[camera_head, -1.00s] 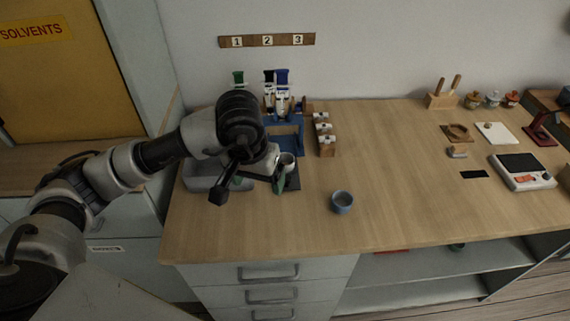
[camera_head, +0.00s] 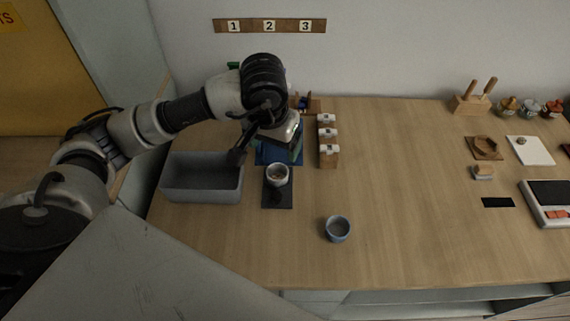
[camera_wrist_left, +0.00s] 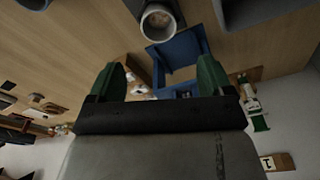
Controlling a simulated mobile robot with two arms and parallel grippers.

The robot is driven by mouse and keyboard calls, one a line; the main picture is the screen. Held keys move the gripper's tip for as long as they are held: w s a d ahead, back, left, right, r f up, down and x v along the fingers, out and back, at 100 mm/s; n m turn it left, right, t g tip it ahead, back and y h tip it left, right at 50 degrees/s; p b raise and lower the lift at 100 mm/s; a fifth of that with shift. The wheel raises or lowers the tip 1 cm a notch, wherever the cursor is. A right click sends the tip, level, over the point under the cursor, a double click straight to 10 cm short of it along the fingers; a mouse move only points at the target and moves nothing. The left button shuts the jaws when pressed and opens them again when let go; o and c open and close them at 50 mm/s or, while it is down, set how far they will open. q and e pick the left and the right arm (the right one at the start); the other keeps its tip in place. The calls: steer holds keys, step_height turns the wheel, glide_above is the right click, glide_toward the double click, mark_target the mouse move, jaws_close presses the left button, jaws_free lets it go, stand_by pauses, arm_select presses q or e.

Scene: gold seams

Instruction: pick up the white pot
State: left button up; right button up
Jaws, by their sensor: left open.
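A small white pot (camera_head: 277,174) with brownish contents stands upright on a dark mat (camera_head: 283,199), right of the grey bin. It also shows at the top of the left wrist view (camera_wrist_left: 158,22). Other small pots with coloured lids (camera_head: 531,109) stand at the back right; I cannot tell which pot the task names. My left gripper (camera_head: 277,154) is over the blue stand (camera_head: 266,157), just behind the white pot. In the left wrist view its green fingers (camera_wrist_left: 158,78) are spread with nothing held between them. My right gripper is not in view.
A grey bin (camera_head: 202,196) stands at the left. Small wooden blocks with white tops (camera_head: 329,155) stand right of the blue stand. A blue-grey cup (camera_head: 338,229) is at the front. The middle right of the bench (camera_head: 415,190) is clear.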

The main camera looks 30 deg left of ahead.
mark_target(278, 177)
arm_select(q)
step_height(278, 177, down, 4)
steer(key=shift+s+r, duration=0.1)
steer(key=shift+s, duration=0.05)
steer(key=shift+f, duration=0.35)
steer(key=f, duration=0.1)
steer(key=f+p, duration=0.1)
steer(key=f, duration=0.1)
steer(key=w+f, duration=0.1)
steer(key=f, duration=0.1)
steer(key=shift+d+p, duration=0.1)
steer(key=shift+p, duration=0.2)
steer(key=shift+f, duration=0.25)
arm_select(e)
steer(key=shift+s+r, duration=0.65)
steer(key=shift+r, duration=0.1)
arm_select(q)
steer(key=shift+c, duration=0.4)
steer(key=c, duration=0.9)
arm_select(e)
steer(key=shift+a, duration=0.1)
arm_select(q)
steer(key=shift+r, duration=0.1)
